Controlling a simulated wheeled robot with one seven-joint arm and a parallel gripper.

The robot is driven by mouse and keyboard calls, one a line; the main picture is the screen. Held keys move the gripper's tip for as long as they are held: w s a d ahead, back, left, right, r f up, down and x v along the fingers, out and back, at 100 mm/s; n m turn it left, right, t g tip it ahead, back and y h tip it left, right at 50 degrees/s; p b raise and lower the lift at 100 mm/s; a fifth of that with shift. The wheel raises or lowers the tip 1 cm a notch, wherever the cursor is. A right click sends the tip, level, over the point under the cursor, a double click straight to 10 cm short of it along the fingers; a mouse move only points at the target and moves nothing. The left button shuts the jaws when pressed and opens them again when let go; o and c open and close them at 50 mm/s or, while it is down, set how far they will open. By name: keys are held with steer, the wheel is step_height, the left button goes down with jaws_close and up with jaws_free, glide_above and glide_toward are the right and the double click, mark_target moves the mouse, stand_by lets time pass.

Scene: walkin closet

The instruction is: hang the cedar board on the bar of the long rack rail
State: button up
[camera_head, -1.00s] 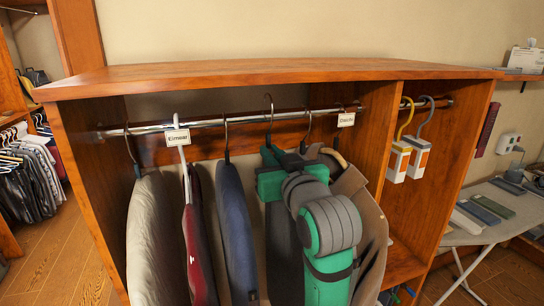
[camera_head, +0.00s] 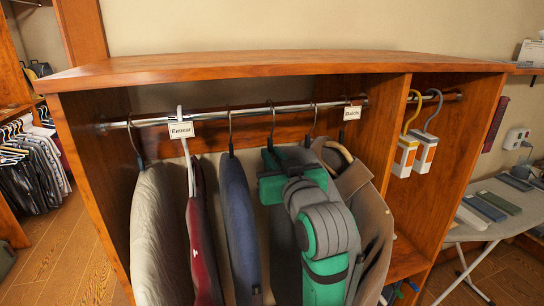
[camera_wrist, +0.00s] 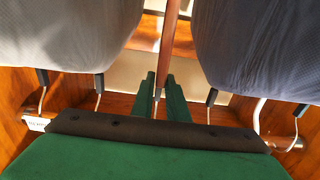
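The cedar board (camera_wrist: 169,38) shows edge-on as a thin reddish-brown strip in the wrist view, hanging between two garments. Its body is hidden in the head view, where its dark wire hook (camera_head: 271,118) rises above my gripper. The hook's top is at the bar of the long rack rail (camera_head: 250,111); whether the bar bears it is unclear. My gripper (camera_wrist: 160,92) has its two green fingers close on either side of the board's hook end, apparently shut on it.
A blue garment (camera_head: 240,225) and a grey garment (camera_head: 290,235) hang close on either side. A maroon one (camera_head: 203,240) hangs farther left. Tags reading Eimear (camera_head: 181,130) and Daichi (camera_head: 352,113) hang on the bar. A wooden top (camera_head: 270,66) overhangs the rail.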

steer(key=o, duration=0.3)
steer(key=shift+d, duration=0.1)
